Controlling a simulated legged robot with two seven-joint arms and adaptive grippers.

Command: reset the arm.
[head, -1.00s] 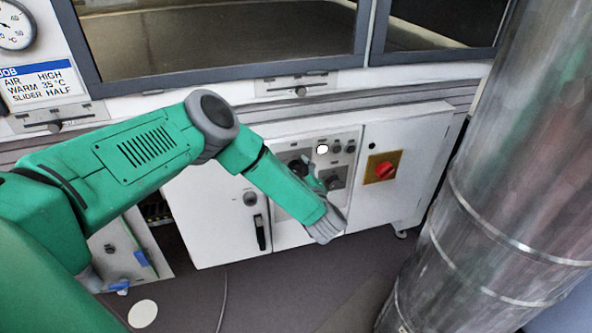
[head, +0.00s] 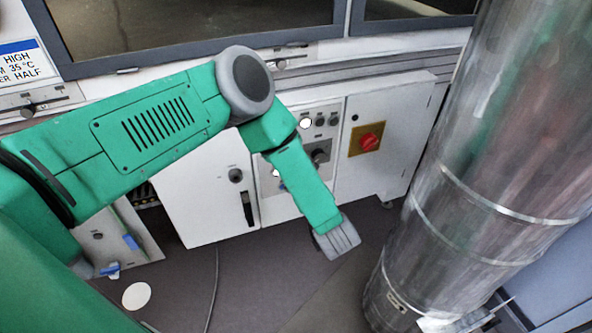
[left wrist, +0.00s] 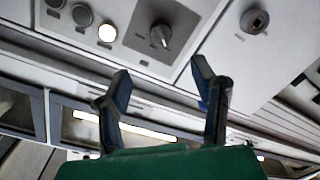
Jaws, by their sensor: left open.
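My left arm (head: 150,125) comes in from the left in the head view, bent at a large grey joint. Its forearm slopes down to a grey end (head: 338,238) in front of the white control cabinet (head: 386,140). In the head view I cannot clearly make out the fingers. In the left wrist view my left gripper (left wrist: 158,80) is open, with nothing between its two dark, blue-edged fingers. Beyond it the panel shows inverted, with a black knob (left wrist: 160,36) and a lit white button (left wrist: 107,32). My right gripper is not in view.
A red rotary switch (head: 370,142) on a yellow plate sits right of the forearm. A shiny metal duct (head: 480,170) stands at the right. A slider (head: 28,108) and windows line the tunnel above. A white disc (head: 137,296) and a cable lie on the otherwise open floor.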

